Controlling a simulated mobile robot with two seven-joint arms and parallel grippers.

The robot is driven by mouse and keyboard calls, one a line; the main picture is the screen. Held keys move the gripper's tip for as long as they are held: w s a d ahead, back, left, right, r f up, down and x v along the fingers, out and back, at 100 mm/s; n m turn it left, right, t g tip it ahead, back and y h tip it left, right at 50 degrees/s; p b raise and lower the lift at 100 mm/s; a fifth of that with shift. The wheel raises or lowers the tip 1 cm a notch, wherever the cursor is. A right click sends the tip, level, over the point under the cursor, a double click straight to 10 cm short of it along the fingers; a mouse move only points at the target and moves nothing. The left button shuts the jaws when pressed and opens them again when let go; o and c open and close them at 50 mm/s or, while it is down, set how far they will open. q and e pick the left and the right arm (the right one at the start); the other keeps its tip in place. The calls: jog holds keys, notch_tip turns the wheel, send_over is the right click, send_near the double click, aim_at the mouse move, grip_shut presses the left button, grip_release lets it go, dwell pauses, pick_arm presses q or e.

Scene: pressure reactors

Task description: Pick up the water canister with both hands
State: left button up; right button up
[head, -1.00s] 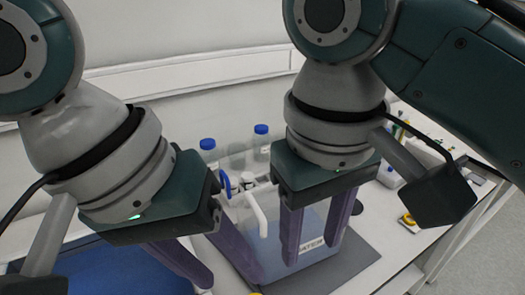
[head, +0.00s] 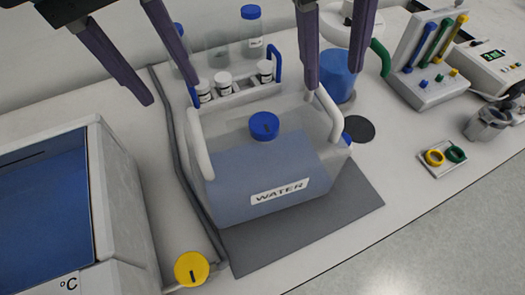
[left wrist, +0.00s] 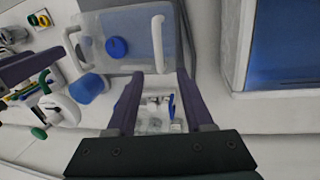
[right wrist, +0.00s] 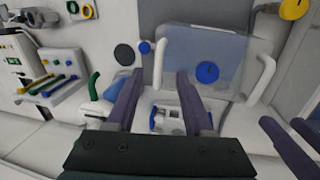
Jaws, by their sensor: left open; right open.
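The water canister (head: 265,205) is a translucent box of blue liquid with a blue cap (head: 264,126) and a WATER label. It stands upright on a dark grey mat (head: 300,244). It has a white left handle (head: 199,148) and a white right handle (head: 329,117). My left gripper (head: 171,93) is open and empty, above and behind the left handle. In the left wrist view that handle (left wrist: 157,45) lies just ahead of the fingertips. My right gripper (head: 333,77) is open, close to the right handle. In the right wrist view this handle (right wrist: 159,60) lines up between the fingers; contact is unclear.
A rack of white-capped bottles (head: 238,93) stands directly behind the canister. A blue-windowed device (head: 120,205) and a yellow knob (head: 191,269) are at left. A blue beaker (head: 339,74) and a tube stand (head: 430,75) are at right.

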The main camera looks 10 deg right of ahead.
aim_at(191, 118)
pick_arm(q)
jog(key=f, duration=0.2)
jog(key=d+f, duration=0.1)
jog(key=f, duration=0.5)
jog(key=shift+w+d+f, duration=0.2)
jog(key=shift+d, duration=0.15)
pick_arm(e)
jog(key=f, duration=0.2)
jog(key=d+f, duration=0.1)
jog(key=f, duration=0.5)
jog(key=shift+w+d+f, duration=0.2)
jog(key=shift+d, duration=0.2)
pick_arm(q)
grip_shut()
pick_arm(e)
grip_shut()
pick_arm(q)
jog(key=shift+r, duration=0.1)
pick_arm(e)
jog(key=shift+r, duration=0.15)
